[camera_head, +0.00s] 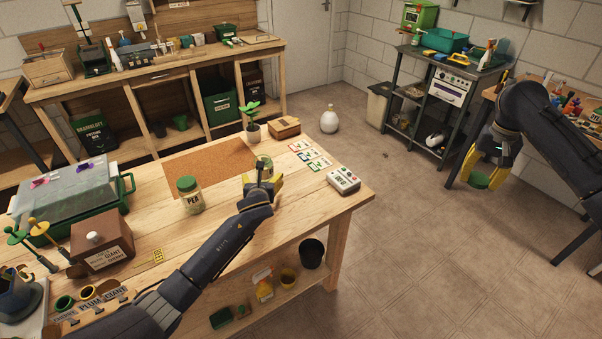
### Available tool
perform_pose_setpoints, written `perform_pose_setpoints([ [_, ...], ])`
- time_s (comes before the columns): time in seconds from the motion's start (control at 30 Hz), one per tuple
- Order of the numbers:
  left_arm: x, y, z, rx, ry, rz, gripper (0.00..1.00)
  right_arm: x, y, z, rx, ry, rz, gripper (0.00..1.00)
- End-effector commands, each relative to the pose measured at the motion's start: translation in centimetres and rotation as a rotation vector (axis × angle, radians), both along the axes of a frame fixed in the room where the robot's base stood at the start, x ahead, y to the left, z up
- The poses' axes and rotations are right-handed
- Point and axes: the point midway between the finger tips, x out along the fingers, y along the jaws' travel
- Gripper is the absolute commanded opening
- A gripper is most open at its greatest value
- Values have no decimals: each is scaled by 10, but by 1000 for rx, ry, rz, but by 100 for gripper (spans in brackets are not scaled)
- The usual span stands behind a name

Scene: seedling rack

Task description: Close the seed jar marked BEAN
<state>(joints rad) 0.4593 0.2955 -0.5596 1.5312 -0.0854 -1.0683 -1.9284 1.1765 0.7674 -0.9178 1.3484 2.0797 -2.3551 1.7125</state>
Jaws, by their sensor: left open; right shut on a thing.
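A glass jar (265,164) stands on the bench by the cork mat; my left gripper partly hides it and its label cannot be read. My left gripper (262,187) is open at this jar, on its near side; I cannot tell whether the fingers touch it. A second jar (191,203), marked PEA, stands to the left with a green lid on. My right gripper (485,174) is shut on a round green lid (476,182) and holds it in the air, off the bench's right side, far from both jars.
The cork mat (205,160) lies behind the jars. A potted seedling (252,125), a small cardboard box (285,127), seed packets (311,155) and a white device (344,181) surround the jar by my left gripper. A brown box (101,246) stands at left. Bare wood lies right of PEA.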

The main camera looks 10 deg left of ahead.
Motion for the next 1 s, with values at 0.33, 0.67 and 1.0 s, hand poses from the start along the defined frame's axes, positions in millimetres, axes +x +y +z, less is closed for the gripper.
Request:
perform_pose_setpoints([
  [0.33, 4, 0, -1, -1, 0, 0, 88, 0, 0, 0, 0, 0, 0, 40],
  [0.67, 36, 5, -12, -1, 0, 1, 88, 0, 0, 0, 0, 0, 0, 40],
  [1.0, 49, 7, -17, -1, 0, 0, 88, 0, 0, 0, 0, 0, 0, 40],
])
